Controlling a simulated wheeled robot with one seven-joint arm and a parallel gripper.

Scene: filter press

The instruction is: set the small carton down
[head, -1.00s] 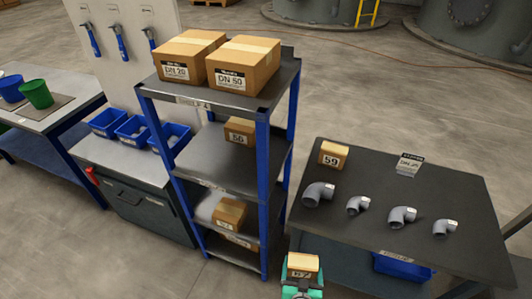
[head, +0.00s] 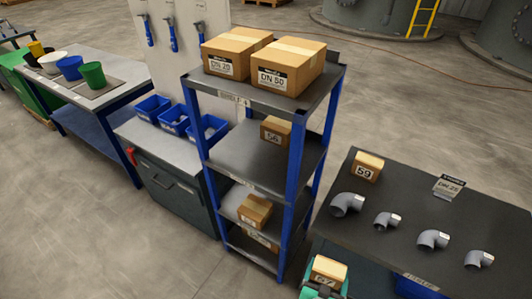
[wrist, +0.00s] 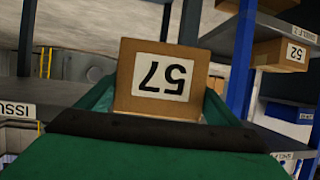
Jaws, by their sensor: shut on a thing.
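The small carton (head: 327,271), brown with a white label reading 57, is at the bottom of the head view, in front of the dark table. It fills the middle of the wrist view (wrist: 163,82), where its label appears upside down. My gripper (head: 322,287) is green and shut on this carton, with a green finger on either side of it in the wrist view. The carton is held up in the air, apart from the table and the shelf.
A blue-posted shelf rack (head: 262,163) holds two large cartons on top and small cartons below. The dark table (head: 400,220) carries carton 59 (head: 367,166), several grey pipe elbows (head: 432,239) and a label stand (head: 449,186). Blue bins (head: 173,117) sit on the bench at left.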

